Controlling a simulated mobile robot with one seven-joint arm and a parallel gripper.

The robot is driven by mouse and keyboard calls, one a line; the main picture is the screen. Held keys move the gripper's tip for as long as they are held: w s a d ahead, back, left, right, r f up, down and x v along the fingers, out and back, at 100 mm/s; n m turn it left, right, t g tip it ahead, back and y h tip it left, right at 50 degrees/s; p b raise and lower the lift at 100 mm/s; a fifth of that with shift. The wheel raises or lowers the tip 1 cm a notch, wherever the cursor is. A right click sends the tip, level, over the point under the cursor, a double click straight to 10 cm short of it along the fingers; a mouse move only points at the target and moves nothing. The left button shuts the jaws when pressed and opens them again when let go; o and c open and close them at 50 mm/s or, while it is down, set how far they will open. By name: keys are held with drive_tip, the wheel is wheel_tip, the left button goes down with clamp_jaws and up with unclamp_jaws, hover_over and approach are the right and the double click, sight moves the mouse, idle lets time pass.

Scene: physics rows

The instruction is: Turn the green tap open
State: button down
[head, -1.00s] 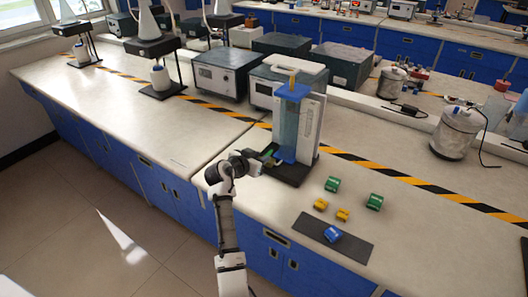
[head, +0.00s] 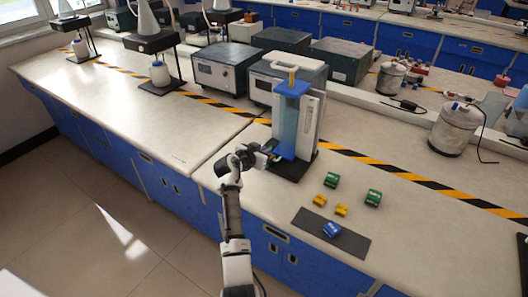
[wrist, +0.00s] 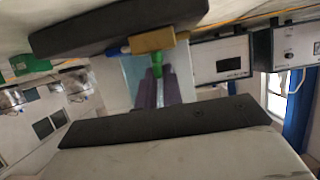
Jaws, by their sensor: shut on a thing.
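The tap stand, with a clear blue column (head: 288,115) and a black base (head: 293,170), stands near the front edge of the bench. My gripper (head: 270,152) reaches its lower front from the left. In the wrist view the green tap (wrist: 157,62) sits just below a yellow-brown block (wrist: 152,40), at the tips of my two close-set fingers (wrist: 158,80). The gripper is shut on the green tap. In the head view the tap is hidden by my gripper, so its turn angle cannot be told there.
Green clamps (head: 373,198) and yellow clamps (head: 341,210) lie right of the stand. A blue clamp (head: 331,230) lies on a dark mat (head: 352,244). Equipment boxes (head: 220,70) stand behind. The bench left of the stand is mostly clear.

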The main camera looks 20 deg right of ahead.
sight(273, 158)
drive_tip(key=shift+s+y, duration=0.1)
drive_tip(key=shift+y, duration=0.2)
drive_tip(key=n+t+y, duration=0.2)
drive_tip(key=n, duration=0.1)
drive_tip(key=d+n+t+y, duration=0.1)
drive_tip(key=shift+s+n+t+y, duration=0.3)
drive_tip(key=shift+n+y, duration=0.1)
drive_tip(key=n+y+b, duration=0.1)
drive_tip(key=y, duration=0.1)
drive_tip(key=n+t+y+b, duration=0.1)
drive_tip(key=n, duration=0.1)
drive_tip(key=shift+s+d+f+y+b, duration=0.1)
drive_tip(key=shift+d+f+y+b, duration=0.1)
drive_tip(key=shift+d+y+b, duration=0.15)
drive_tip(key=n+y+b, duration=0.4)
drive_tip(key=b, duration=0.1)
drive_tip(key=shift+d+f+b, duration=0.2)
drive_tip(key=shift+d+b, duration=0.15)
drive_tip(key=shift+d, duration=0.05)
drive_tip(key=n+y+b, duration=0.1)
drive_tip(key=b, duration=0.1)
drive_tip(key=n+g+y+b, duration=0.1)
drive_tip(key=n+y+b, duration=0.2)
drive_tip(key=y+b, duration=0.1)
drive_tip(key=shift+d+r+n, duration=0.3)
drive_tip(key=shift+d, duration=0.05)
drive_tip(key=shift+g+y, duration=0.3)
drive_tip(key=shift+y, duration=0.05)
drive_tip(key=shift+w, duration=0.2)
